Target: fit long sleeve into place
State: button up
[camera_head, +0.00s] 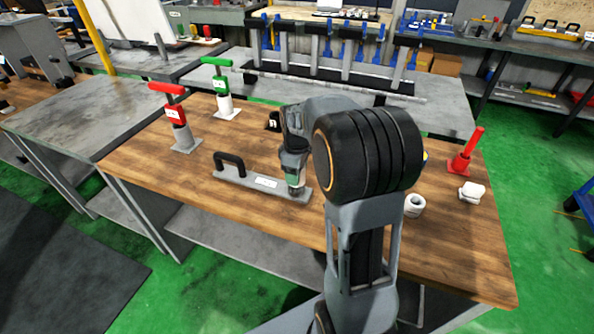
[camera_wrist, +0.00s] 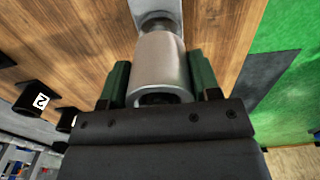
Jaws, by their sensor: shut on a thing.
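The long sleeve (camera_wrist: 160,68) is a smooth light-grey cylinder between the green fingers of my gripper (camera_wrist: 160,85) in the wrist view. My gripper is shut on its sides, and its open near end shows a dark hollow. At its far end is a narrower round metal part (camera_wrist: 158,24) above a grey plate (camera_wrist: 142,6); I cannot tell how far the sleeve is around it. The sleeve is mostly hidden there.
On the wooden table (camera_head: 150,155) stand a red-handled tool (camera_head: 177,115) and a green-handled tool (camera_head: 220,88) at the back left. A short white ring (camera_head: 414,206), a white part (camera_head: 472,191) and a red-handled piece (camera_head: 465,155) are at the right. The front left tabletop is clear.

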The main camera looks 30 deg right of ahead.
jog(key=shift+f+b, duration=0.6)
jog(key=shift+f, duration=0.4)
jog(key=o, duration=1.2)
jog(key=shift+c, duration=0.2)
jog(key=shift+r, duration=0.1)
notch_tip(320, 180, up, 14)
jog(key=shift+f+p, duration=0.1)
jog(key=shift+p, duration=0.4)
